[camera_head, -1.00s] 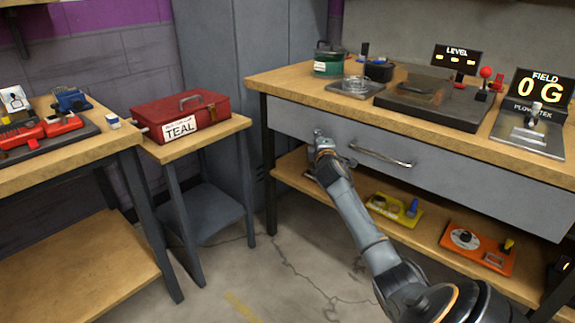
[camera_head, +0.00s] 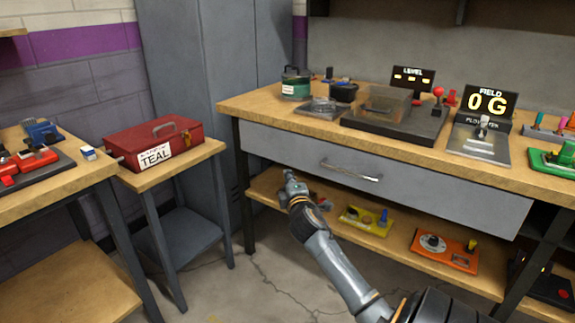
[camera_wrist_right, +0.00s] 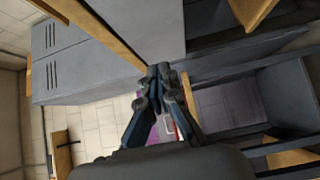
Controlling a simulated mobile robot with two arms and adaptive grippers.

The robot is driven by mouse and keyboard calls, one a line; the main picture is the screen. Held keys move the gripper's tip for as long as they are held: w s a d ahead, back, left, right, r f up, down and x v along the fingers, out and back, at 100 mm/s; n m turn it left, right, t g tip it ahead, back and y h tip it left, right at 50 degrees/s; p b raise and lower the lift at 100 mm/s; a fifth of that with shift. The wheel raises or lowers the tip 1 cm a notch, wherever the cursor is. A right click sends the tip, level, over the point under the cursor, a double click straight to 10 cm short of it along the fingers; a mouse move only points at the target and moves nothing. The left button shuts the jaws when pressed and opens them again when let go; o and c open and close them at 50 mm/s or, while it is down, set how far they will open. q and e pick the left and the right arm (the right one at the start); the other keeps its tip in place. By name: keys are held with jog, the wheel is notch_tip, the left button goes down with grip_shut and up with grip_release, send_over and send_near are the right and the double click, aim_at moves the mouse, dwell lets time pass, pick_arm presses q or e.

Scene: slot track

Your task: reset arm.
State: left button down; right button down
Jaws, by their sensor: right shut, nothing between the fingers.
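My left gripper is not in view.
A red TEAL box (camera_head: 160,143) sits on a small side table. The lower shelf holds a yellow device (camera_head: 364,219) and an orange device (camera_head: 443,250). The bench top carries a dark case (camera_head: 385,110) and a FIELD meter (camera_head: 487,103). Open floor lies between the tables.

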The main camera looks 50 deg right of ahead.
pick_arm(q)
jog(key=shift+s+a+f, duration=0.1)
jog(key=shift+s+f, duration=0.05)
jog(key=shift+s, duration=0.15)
